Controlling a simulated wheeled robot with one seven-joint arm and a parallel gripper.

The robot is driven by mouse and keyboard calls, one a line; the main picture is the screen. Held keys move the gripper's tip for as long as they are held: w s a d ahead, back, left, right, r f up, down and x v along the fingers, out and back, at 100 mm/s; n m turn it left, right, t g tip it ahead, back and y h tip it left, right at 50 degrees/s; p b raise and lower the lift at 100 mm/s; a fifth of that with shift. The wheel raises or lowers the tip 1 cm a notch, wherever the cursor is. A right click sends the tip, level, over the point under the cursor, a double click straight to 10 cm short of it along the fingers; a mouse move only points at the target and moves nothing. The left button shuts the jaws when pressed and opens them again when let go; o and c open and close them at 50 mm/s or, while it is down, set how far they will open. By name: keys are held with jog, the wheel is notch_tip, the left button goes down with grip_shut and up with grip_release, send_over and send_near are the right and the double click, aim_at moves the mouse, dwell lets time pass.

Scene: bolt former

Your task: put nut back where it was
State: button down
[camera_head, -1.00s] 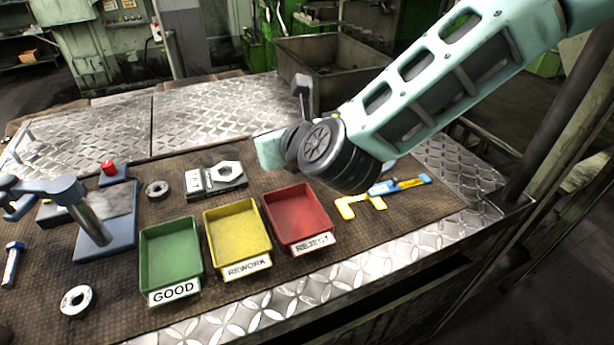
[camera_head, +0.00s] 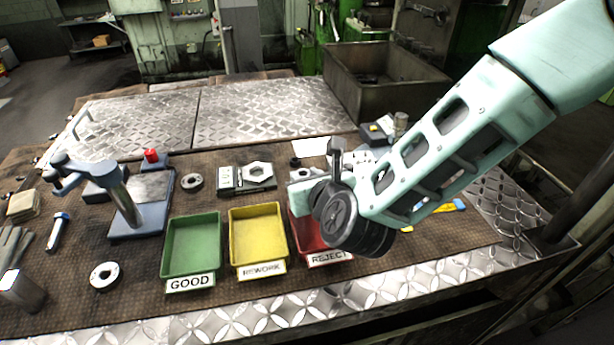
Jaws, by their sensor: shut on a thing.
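My gripper (camera_head: 318,196) is over the back of the red REJECT bin (camera_head: 331,257), at the end of my pale teal arm. The dark round wrist joint faces the camera and hides the fingertips. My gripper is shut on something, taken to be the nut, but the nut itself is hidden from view. A grey gauge block (camera_head: 231,180) with a pale hexagon shape (camera_head: 258,171) lies behind the yellow bin, to the left of my gripper. A grey ring (camera_head: 192,181) lies left of that block.
The green GOOD bin (camera_head: 164,247) and yellow REWORK bin (camera_head: 233,245) stand left of my gripper. A blue press stand (camera_head: 118,237) is further left. A white-faced ring (camera_head: 92,275) lies at the front left. A metal sink (camera_head: 430,90) is behind. The steel plate at the back is clear.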

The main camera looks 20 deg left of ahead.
jog(key=shift+f, duration=0.25)
jog(key=shift+f+b, duration=0.65)
jog(key=shift+b, duration=0.25)
jog(key=c, duration=1.3)
grip_release()
jog(key=shift+d, duration=0.1)
jog(key=shift+o, duration=0.8)
jog(key=shift+s+f, duration=0.1)
jog(key=shift+f, duration=0.1)
jog(key=shift+r+p, duration=0.5)
jog(key=shift+p, duration=0.25)
jog(key=shift+s+d+r, duration=0.1)
jog(key=shift+s+r, duration=0.05)
jog(key=shift+r, duration=0.1)
jog(key=b+v, duration=0.1)
jog(key=v, duration=0.4)
jog(key=b+v, duration=0.1)
jog(key=v, duration=0.5)
jog(key=shift+s+d+r, duration=0.1)
jog(key=shift+s+r, duration=0.05)
jog(key=shift+r, duration=0.15)
